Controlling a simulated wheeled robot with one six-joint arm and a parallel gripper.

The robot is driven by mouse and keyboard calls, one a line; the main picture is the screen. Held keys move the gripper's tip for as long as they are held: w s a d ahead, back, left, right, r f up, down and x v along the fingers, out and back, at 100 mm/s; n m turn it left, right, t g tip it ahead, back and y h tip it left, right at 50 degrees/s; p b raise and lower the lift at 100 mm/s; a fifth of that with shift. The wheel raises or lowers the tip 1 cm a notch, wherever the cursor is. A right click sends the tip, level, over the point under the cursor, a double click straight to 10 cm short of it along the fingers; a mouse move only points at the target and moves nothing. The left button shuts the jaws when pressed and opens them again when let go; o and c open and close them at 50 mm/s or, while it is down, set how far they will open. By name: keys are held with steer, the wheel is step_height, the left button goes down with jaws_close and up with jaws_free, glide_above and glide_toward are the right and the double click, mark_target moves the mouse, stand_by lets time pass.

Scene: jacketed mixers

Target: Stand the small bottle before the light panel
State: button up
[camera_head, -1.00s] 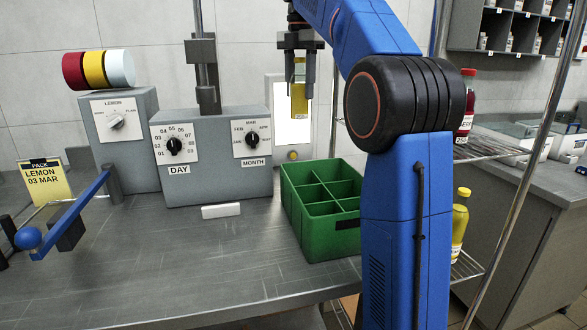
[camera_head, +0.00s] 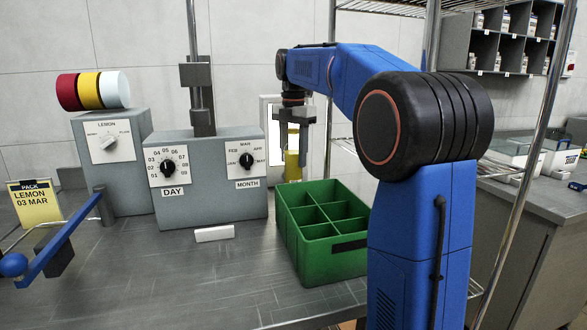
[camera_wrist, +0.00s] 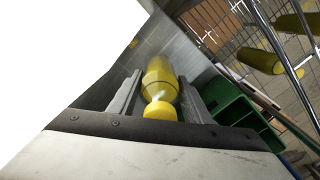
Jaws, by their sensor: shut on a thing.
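The small yellow bottle (camera_head: 292,167) is upright in my gripper (camera_head: 294,150), low in front of the light panel (camera_head: 273,140). My gripper is shut on the bottle's upper part and points down. In the wrist view the bottle (camera_wrist: 160,85) shows between the two fingers, its yellow cap nearest the camera. A bright white area fills the left of the wrist view. I cannot tell whether the bottle's base touches the surface; the green crate's far edge is close to it in the picture.
The green divided crate (camera_head: 287,232) stands just in front, its visible compartments empty. The grey dial box (camera_head: 215,205) is to the left, with a small white block (camera_head: 214,233) before it. A metal rack post (camera_head: 527,170) stands at right.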

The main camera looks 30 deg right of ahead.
mark_target(293, 131)
steer(key=shift+f, duration=2.05)
steer(key=o, duration=1.4)
steer(key=shift+f, duration=0.15)
step_height(293, 131, up, 11)
steer(key=shift+r, duration=0.65)
